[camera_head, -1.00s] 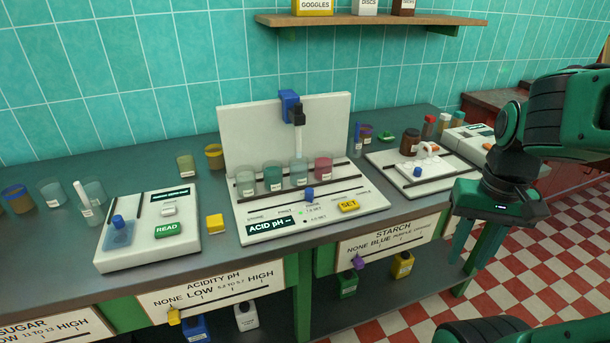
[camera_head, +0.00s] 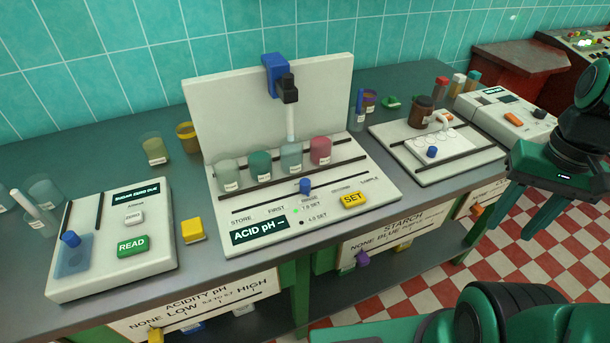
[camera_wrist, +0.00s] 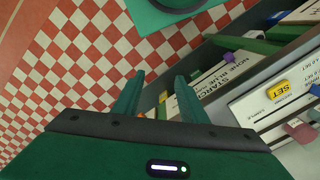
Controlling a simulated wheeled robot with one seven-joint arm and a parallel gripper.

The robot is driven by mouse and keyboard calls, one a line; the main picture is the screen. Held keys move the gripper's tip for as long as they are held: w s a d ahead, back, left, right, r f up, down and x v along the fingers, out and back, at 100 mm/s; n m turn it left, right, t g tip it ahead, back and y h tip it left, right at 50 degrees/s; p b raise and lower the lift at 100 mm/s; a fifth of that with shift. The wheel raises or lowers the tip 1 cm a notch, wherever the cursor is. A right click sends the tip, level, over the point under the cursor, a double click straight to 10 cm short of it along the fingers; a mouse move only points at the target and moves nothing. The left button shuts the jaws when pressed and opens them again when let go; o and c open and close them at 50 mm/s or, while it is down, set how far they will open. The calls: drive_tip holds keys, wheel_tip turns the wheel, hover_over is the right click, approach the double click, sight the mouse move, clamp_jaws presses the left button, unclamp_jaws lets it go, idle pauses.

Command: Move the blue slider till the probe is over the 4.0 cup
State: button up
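The blue slider (camera_head: 305,187) sits near the middle of its slot on the white acid pH board, above the middle label of the row from STORE to SAMPLE. The probe (camera_head: 290,122) hangs from a blue carriage (camera_head: 274,74) on the back panel, at the third cup from the left (camera_head: 291,161). Also in the row are a pale cup (camera_head: 228,178), a green cup (camera_head: 260,168) and a pink cup (camera_head: 320,151); their labels are too small to read. My gripper (camera_head: 515,228) is open and empty, right of the board and in front of the bench. Its fingers also show in the wrist view (camera_wrist: 158,90).
The yellow SET button (camera_head: 352,200) and the ACID pH display (camera_head: 260,230) are at the board's front. A READ device (camera_head: 110,240) stands left, beside a yellow block (camera_head: 193,230). The starch board (camera_head: 440,170) lies right. The floor before the bench is clear.

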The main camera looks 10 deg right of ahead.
drive_tip(key=w+a+r+n, duration=0.3)
drive_tip(key=w+a+n, duration=0.1)
drive_tip(key=w, duration=0.4)
drive_tip(key=r+n, duration=0.2)
drive_tip(key=n, duration=0.9)
hover_over(305, 181)
wheel_tip(305, 181, down, 11)
drive_tip(key=shift+r, duration=0.1)
clamp_jaws()
